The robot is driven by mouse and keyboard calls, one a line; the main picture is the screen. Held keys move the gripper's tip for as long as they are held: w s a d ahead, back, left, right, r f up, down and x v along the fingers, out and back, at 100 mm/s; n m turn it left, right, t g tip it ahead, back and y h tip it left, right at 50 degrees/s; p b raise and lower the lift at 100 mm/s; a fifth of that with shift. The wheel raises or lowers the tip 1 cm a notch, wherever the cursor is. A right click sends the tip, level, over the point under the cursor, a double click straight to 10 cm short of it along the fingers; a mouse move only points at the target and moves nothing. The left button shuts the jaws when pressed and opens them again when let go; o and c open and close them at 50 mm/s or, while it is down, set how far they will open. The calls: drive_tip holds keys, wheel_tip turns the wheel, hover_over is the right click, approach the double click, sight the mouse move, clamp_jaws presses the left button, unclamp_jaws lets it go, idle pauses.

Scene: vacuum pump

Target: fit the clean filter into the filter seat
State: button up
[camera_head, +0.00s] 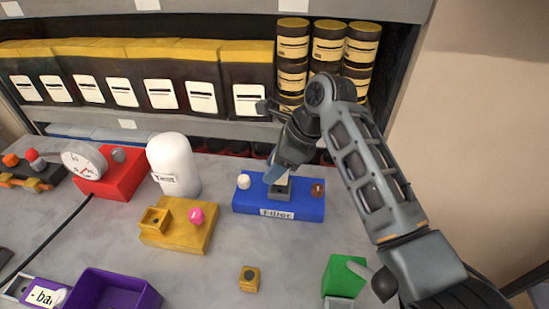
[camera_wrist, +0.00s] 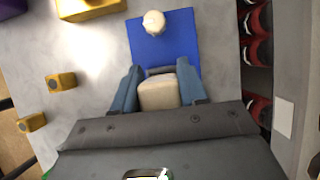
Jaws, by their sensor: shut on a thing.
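The blue filter base (camera_head: 300,208), labelled "Filter", lies on the table; it also shows in the wrist view (camera_wrist: 178,48). The grey filter seat (camera_head: 279,192) is in its middle, under my gripper (camera_head: 278,174). My gripper is shut on a pale cream piece, which looks like the clean filter (camera_wrist: 158,94), between its blue fingers. In the head view the filter is mostly hidden by the fingers, right over the seat. I cannot tell whether it is in the seat or just above it.
A white knob-like piece (camera_head: 244,181) and a brown one (camera_head: 317,188) stand on the base's left and right ends. A white tank (camera_head: 175,165) and a yellow block (camera_head: 178,232) are to the left. A green block (camera_head: 341,276) is at front right. Shelves stand behind.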

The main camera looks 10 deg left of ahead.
drive_tip(key=shift+f, duration=0.55)
drive_tip(key=shift+f+p, duration=0.3)
drive_tip(key=shift+f, duration=0.8)
idle(1.8)
drive_tip(key=o, duration=1.2)
drive_tip(key=shift+o, duration=0.2)
drive_tip(key=v, duration=0.7)
drive_tip(key=shift+d+r+b, duration=0.2)
drive_tip(key=shift+r+b, duration=0.1)
drive_tip(key=shift+b, duration=0.1)
